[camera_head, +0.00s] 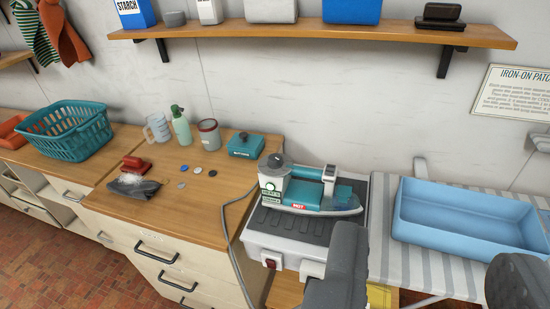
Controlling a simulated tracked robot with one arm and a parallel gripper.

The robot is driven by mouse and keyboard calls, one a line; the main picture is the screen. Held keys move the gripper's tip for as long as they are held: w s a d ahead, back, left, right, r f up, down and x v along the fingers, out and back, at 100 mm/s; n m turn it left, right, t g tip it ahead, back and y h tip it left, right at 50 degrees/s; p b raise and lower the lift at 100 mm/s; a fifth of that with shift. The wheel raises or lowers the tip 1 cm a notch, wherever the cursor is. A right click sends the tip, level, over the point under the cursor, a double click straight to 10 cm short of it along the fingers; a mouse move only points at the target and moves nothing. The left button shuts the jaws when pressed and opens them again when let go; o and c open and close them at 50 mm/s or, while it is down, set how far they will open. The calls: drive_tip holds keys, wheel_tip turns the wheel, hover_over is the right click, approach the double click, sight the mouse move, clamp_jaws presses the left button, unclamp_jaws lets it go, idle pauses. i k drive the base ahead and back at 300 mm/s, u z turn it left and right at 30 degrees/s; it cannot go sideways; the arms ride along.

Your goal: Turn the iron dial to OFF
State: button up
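The teal and white iron (325,197) lies on a grey and white stand (290,228) at the right end of the wooden counter, its nose to the right. A red HOT label shows on its side. A dark round knob (275,161), which looks like the dial, sits on top of its white heel end at left. Its setting is too small to read. My gripper (432,258) is open at the bottom right, with its dark fingers wide apart and nothing visible between them. The left finger overlaps the stand's right front in the picture; I cannot tell the gap.
A light blue tub (465,218) stands on a striped ironing board (410,262) right of the stand. A grey cord hangs down left of the stand. A teal box (246,146), mugs, a spray bottle and a teal basket (68,130) are on the counter. A shelf (310,33) runs above.

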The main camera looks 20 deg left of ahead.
sight(275, 160)
drive_tip(key=z, duration=2.65)
drive_tip(key=k, duration=1.05)
drive_tip(key=u, duration=2.2)
drive_tip(key=i, duration=0.75)
drive_tip(key=z, duration=0.05)
